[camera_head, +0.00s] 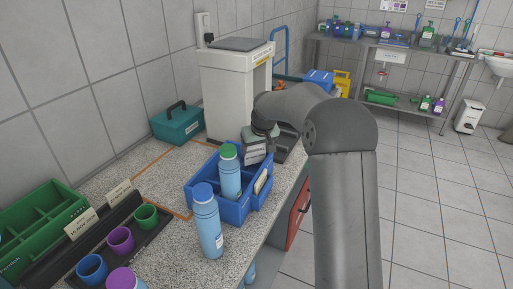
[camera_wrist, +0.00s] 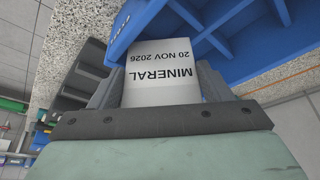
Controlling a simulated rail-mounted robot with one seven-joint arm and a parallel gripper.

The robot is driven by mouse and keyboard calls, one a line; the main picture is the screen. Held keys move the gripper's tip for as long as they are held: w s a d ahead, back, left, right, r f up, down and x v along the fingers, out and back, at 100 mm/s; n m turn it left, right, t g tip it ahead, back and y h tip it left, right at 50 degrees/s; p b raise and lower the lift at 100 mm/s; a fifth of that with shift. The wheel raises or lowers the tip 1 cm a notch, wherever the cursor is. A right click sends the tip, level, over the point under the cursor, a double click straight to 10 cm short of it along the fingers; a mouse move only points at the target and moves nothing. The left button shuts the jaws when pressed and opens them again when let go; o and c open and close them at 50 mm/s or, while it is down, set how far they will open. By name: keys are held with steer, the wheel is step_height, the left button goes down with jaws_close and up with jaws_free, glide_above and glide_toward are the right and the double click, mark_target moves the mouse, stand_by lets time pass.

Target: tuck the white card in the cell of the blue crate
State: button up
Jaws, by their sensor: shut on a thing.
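My gripper (camera_head: 256,150) is shut on the white card (camera_wrist: 162,82), which reads MINERAL, 20 NOV 2026, upside down in the wrist view. The card stands out beyond the fingers, its far end close to the wall of the blue crate (camera_wrist: 222,28); I cannot tell whether they touch. In the head view the blue crate (camera_head: 206,205) stands on the counter, with my gripper above its back right side. A light blue bottle with a green cap (camera_head: 230,176) stands in the crate. The crate's cell floors are mostly hidden.
A blue-capped bottle (camera_head: 208,226) stands just in front of the crate. A dark tray with coloured cups (camera_head: 121,240) and a green divided crate (camera_head: 45,222) are at the left. A teal toolbox (camera_head: 177,124) and a white machine (camera_head: 225,90) stand behind. Speckled counter (camera_head: 170,240) is free at the front.

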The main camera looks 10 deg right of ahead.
steer(key=shift+f+b, duration=0.4)
steer(key=shift+f, duration=0.25)
steer(key=shift+r, duration=0.35)
stand_by(0.7)
steer(key=o, duration=1)
steer(key=shift+o, duration=0.2)
steer(key=shift+r+p, duration=0.1)
steer(key=shift+p, duration=0.2)
step_height(320, 180, up, 7)
steer(key=p, duration=0.4)
stand_by(0.4)
